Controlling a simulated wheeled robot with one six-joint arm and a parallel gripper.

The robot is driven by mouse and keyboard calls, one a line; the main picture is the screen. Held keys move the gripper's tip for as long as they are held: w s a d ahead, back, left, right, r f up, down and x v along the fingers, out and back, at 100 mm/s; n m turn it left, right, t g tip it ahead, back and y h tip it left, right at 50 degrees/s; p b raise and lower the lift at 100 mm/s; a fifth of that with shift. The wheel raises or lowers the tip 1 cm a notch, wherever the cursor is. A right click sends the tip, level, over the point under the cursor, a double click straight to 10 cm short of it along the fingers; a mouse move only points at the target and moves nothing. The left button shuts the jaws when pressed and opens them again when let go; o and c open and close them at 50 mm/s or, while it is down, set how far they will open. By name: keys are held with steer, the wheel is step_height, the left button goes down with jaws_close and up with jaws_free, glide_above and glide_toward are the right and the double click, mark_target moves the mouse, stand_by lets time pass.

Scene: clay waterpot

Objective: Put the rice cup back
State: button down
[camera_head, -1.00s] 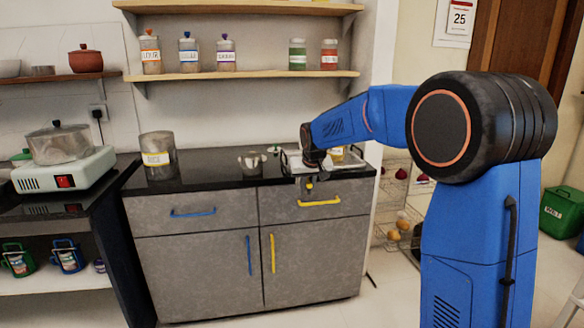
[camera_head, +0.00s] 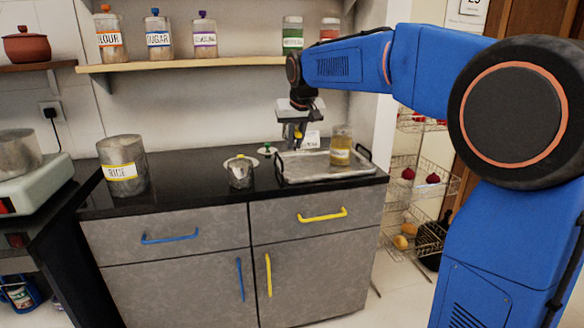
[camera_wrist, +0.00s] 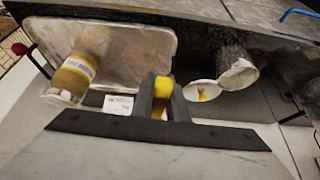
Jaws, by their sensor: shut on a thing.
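My gripper (camera_head: 296,136) hangs above the worktop, behind the left part of the metal tray. It also shows in the wrist view (camera_wrist: 162,84), shut on a small rounded yellow thing (camera_wrist: 163,87). The fingers hide most of that thing, so I cannot tell whether it is part of the rice cup. A grey tin labelled RICE (camera_head: 122,154) stands on the left of the worktop. A small metal pot (camera_head: 240,176) stands in the middle; it also shows in the wrist view (camera_wrist: 238,72). A lid with a yellow knob (camera_wrist: 202,92) lies beside it.
The metal tray (camera_head: 312,178) holds an amber jar (camera_head: 341,146). A shelf (camera_head: 200,63) with labelled jars runs above. The black worktop (camera_head: 190,187) is bare between tin and pot.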

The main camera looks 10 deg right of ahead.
steer(key=shift+f, duration=3.75)
steer(key=shift+f, duration=0.5)
steer(key=c, duration=1.7)
jaws_free()
steer(key=shift+c, duration=0.2)
